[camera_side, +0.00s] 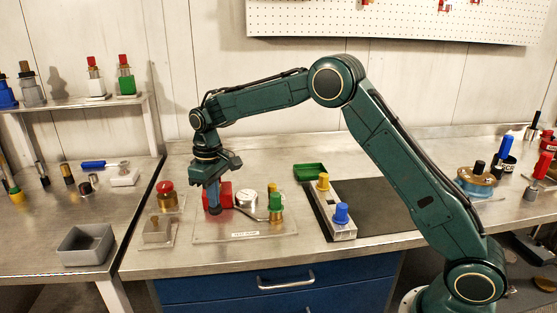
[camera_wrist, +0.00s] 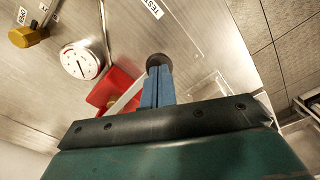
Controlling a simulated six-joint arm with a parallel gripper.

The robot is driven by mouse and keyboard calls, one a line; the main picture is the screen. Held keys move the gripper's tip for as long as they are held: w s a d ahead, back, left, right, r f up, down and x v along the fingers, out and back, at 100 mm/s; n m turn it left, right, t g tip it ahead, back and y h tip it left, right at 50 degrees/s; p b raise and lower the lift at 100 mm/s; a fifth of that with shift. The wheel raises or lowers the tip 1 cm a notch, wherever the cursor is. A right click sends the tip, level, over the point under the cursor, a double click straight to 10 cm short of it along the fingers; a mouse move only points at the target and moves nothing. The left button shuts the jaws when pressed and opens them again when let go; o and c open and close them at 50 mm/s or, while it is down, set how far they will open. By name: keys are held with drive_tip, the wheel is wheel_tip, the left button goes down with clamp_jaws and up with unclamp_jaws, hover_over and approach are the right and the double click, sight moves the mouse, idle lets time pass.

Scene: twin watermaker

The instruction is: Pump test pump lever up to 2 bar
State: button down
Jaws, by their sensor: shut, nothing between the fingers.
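The test pump has a red body (camera_side: 225,190) on a clear labelled plate (camera_side: 207,232); the red body also shows in the wrist view (camera_wrist: 118,84). A pale lever bar (camera_wrist: 128,97) runs from the body toward a round black knob (camera_wrist: 158,61). My gripper (camera_side: 214,208) points down at the lever end, its blue fingers (camera_wrist: 157,88) shut together with nothing between them. The fingertips overlap the knob in the wrist view; I cannot tell whether they touch it. The white round gauge (camera_wrist: 83,60) faces up; its reading is too small to tell.
A red button (camera_side: 166,190) and a clear box (camera_side: 157,229) are at the left. A manifold with yellow and blue caps (camera_side: 337,214) is further right. The bench front is clear.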

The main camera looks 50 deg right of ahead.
drive_tip(key=shift+r, duration=2.4)
drive_tip(key=shift+r, duration=0.15)
wheel_tip(320, 180, up, 6)
drive_tip(key=shift+f, duration=0.15)
